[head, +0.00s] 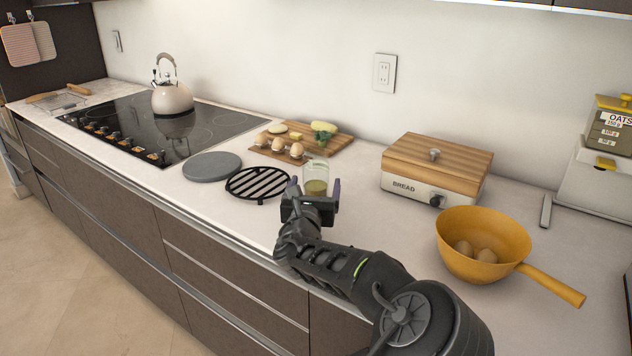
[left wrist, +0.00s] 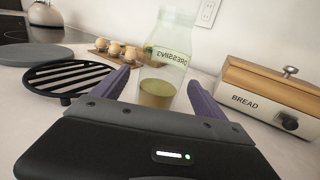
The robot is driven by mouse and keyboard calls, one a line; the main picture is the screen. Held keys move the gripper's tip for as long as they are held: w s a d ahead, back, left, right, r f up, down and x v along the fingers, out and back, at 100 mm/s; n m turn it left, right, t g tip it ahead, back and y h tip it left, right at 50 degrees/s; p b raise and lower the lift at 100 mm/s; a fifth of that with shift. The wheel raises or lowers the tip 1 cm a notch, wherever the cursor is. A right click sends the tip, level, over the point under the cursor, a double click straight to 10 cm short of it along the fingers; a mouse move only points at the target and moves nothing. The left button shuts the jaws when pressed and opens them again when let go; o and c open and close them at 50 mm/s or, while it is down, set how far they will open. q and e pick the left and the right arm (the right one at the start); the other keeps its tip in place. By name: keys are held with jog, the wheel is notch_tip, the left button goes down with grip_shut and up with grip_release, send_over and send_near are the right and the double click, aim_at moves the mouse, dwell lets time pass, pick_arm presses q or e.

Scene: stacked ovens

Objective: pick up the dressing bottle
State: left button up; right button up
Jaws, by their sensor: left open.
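The dressing bottle (head: 316,173) is a clear glass bottle with yellow-green liquid in its lower part. It stands upright on the counter, left of the bread box. In the left wrist view the gripper (left wrist: 158,80) shows a gap between the bottle and each finger. My right gripper is in neither view.
A black round grill trivet (head: 258,184) lies close left of the bottle. Behind are a board with eggs (head: 283,149) and a cutting board (head: 337,143). The bread box (head: 425,185) and a yellow pan (head: 470,225) stand to the right. Bare counter (head: 375,225) lies between.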

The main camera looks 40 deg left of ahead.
pick_arm(q)
jog(key=shift+p+x, duration=0.3)
jog(key=shift+x, duration=2.35)
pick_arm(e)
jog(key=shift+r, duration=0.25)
pick_arm(q)
jog(key=shift+r, duration=0.1)
grip_shut()
notch_tip(320, 180, up, 10)
jog(key=p, duration=0.1)
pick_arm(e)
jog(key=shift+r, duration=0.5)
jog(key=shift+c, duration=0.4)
